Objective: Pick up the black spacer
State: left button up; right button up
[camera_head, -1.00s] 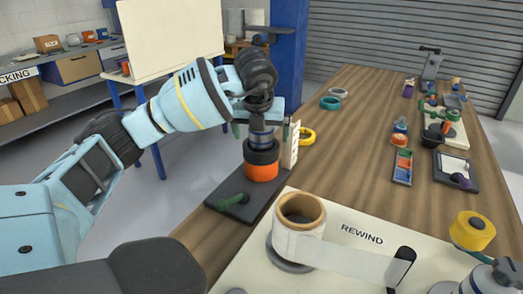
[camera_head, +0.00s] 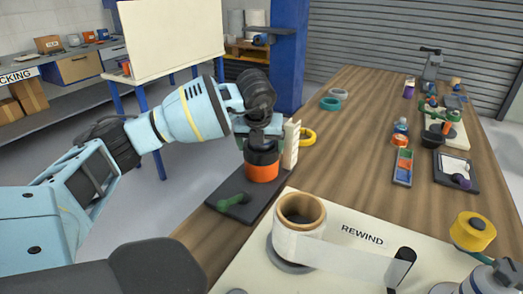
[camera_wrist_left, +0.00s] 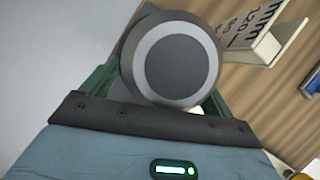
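The black spacer (camera_head: 262,156) sits on top of an orange spacer (camera_head: 262,173), stacked on a dark base plate (camera_head: 222,186) at the table's near left edge. My left gripper (camera_head: 261,143) points down over the stack, its fingers at the height of the stack's upper end. In the left wrist view, a round dark top with a paler ring (camera_wrist_left: 152,48) lies between green fingers, which stand apart on either side of it. I see no clear grip on it. The gripper hides the upper end of the stack.
A pale upright scale (camera_head: 291,146) stands close right of the stack, also in the wrist view (camera_wrist_left: 264,38). A film roll (camera_head: 299,214) stands on the REWIND board (camera_head: 362,227). The table middle is clear.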

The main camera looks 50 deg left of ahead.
pick_arm(q)
jog(key=shift+r, duration=0.2)
notch_tip(320, 180, up, 18)
jog(key=shift+f+p, duration=0.15)
jog(key=shift+p, duration=0.75)
